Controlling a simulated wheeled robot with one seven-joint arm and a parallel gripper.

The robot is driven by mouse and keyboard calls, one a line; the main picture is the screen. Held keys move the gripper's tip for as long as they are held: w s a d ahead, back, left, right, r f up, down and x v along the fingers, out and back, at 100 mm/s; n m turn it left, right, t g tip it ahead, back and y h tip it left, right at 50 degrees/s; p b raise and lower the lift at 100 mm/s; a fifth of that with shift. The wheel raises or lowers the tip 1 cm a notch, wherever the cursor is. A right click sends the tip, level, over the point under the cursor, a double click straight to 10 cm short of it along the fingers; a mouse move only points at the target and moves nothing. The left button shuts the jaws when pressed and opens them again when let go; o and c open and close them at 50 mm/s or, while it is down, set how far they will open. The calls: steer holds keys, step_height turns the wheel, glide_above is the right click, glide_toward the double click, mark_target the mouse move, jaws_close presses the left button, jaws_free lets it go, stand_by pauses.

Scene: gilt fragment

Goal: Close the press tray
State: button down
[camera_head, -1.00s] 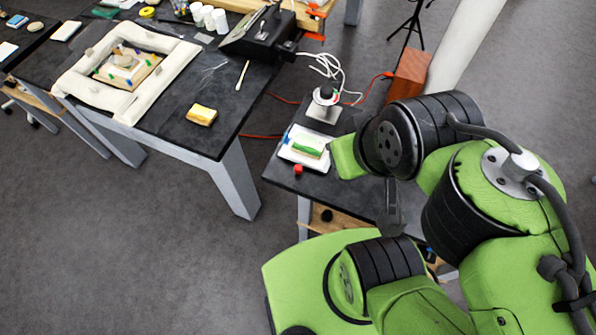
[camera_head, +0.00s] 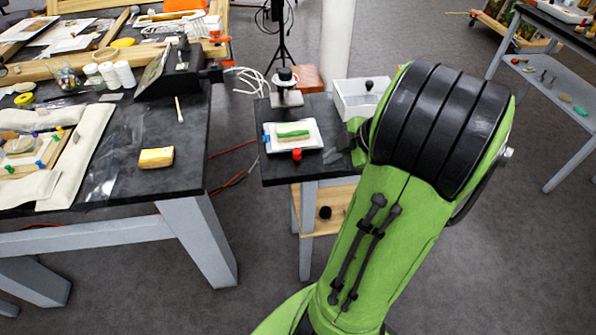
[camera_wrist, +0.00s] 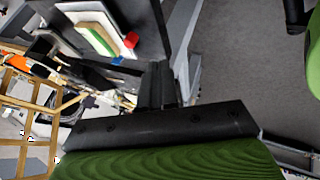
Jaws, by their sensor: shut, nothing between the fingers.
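The press tray (camera_head: 311,146) is a white, shallow tray on the small black table, with a green-topped block (camera_head: 292,134) on it. A red knob (camera_head: 297,154) is at its front edge, and a blue piece is at its left side. The press with a black knob (camera_head: 286,84) stands just behind it. In the wrist view the tray (camera_wrist: 79,15) is at the upper left, with its red knob (camera_wrist: 131,40). My gripper (camera_wrist: 158,75) is shut and empty, apart from the tray in that picture.
A white box with a black knob (camera_head: 365,98) stands at the table's back right, beside my arm. A larger black table (camera_head: 150,190) at left holds a yellow sponge (camera_head: 156,158). Open floor separates the tables.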

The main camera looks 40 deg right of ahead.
steer(key=w+f, duration=0.2)
steer(key=w, duration=0.1)
steer(key=w+f+b, duration=0.1)
steer(key=w+f, duration=0.1)
steer(key=f, duration=0.1)
steer(key=w+f+b, duration=0.1)
steer(key=w+f, duration=0.1)
steer(key=w, duration=0.1)
steer(key=shift+w+d+f, duration=0.15)
steer(key=shift+w+f, duration=0.05)
steer(key=shift+w, duration=0.15)
steer(key=shift+w+d, duration=0.1)
steer(key=shift+w, duration=0.15)
